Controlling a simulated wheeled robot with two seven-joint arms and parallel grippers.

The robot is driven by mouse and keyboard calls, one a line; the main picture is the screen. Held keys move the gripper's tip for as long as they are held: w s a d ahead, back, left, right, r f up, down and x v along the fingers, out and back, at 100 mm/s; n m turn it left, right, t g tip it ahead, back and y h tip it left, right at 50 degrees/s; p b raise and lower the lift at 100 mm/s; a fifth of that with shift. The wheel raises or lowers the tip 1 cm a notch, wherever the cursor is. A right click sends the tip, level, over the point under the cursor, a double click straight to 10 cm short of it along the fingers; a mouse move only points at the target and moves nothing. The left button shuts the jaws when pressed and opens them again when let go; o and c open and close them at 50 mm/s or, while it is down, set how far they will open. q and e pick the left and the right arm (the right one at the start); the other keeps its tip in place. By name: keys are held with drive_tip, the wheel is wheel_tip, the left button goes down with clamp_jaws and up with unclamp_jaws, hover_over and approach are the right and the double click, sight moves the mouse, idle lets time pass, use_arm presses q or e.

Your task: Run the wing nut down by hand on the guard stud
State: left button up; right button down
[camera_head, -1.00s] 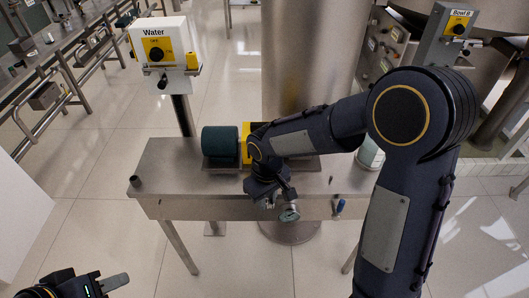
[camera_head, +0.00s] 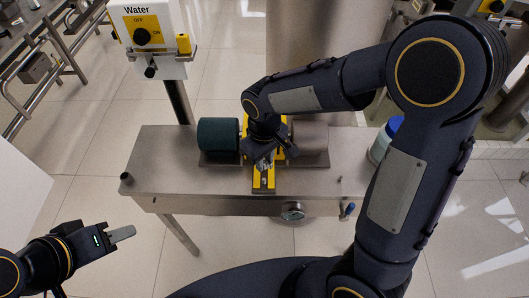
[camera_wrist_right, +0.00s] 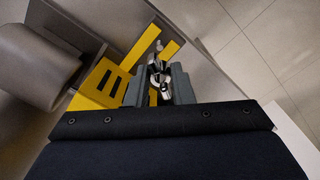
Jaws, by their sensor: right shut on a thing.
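The yellow guard (camera_head: 264,181) stands at the middle of the steel table, between a dark green cylinder and a grey one. It also shows in the right wrist view (camera_wrist_right: 92,100). My right gripper (camera_head: 265,160) is over the guard, pointing down. In the right wrist view its grey fingers (camera_wrist_right: 160,84) are shut on a small silver piece, apparently the wing nut (camera_wrist_right: 158,70), at the guard's yellow bars.
The dark green cylinder (camera_head: 218,135) and grey cylinder (camera_head: 311,138) flank the guard. A blue-lidded jar (camera_head: 384,140) stands at the table's right end. A Water switch box (camera_head: 148,42) stands behind. The steel table (camera_head: 165,165) is clear at left.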

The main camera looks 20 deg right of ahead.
drive_tip(key=shift+f, duration=0.15)
wheel_tip(320, 180, down, 5)
drive_tip(key=b, duration=0.4)
drive_tip(key=shift+f+b, duration=0.15)
drive_tip(key=shift+b, duration=0.25)
drive_tip(key=n, duration=0.4)
drive_tip(key=shift+n+p, duration=0.3)
drive_tip(key=n, duration=0.2)
drive_tip(key=shift+n+p, duration=0.3)
drive_tip(key=shift+p, duration=0.05)
drive_tip(key=shift+w+d+n, duration=0.1)
drive_tip(key=shift+n, duration=0.9)
drive_tip(key=shift+n+p, duration=0.6)
drive_tip(key=shift+n, duration=0.5)
drive_tip(key=shift+n+p, duration=0.3)
drive_tip(key=shift+n, duration=0.8)
